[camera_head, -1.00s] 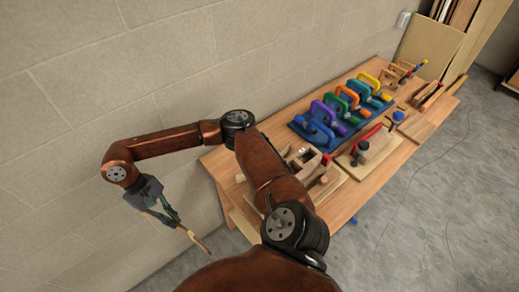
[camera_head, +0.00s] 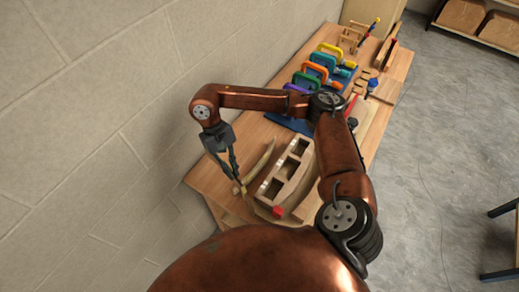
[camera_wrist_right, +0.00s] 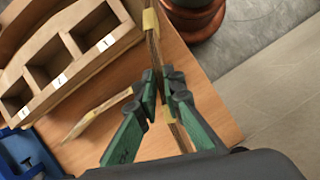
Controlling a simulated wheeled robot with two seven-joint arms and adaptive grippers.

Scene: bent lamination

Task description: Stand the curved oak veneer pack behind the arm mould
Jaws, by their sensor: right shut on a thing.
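The curved oak veneer pack (camera_wrist_right: 153,50) is a thin layered strip with yellow tape bands in the right wrist view. My right gripper (camera_wrist_right: 163,88) is shut on it, one finger on each side. In the head view my right gripper (camera_head: 233,172) points down over the near left part of the bench, and the pack (camera_head: 243,190) hangs below it, partly blurred. The arm mould (camera_head: 287,170) is a pale wooden block with numbered open compartments, just right of the pack. It fills the upper left of the wrist view (camera_wrist_right: 63,65). My left gripper is out of view.
Another curved strip (camera_head: 262,160) is on the bench (camera_head: 205,177) between the mould and the block wall (camera_head: 90,130). It also shows in the wrist view (camera_wrist_right: 98,115). Coloured clamps (camera_head: 318,68) stand farther back. A red piece (camera_head: 277,211) is at the mould's near end.

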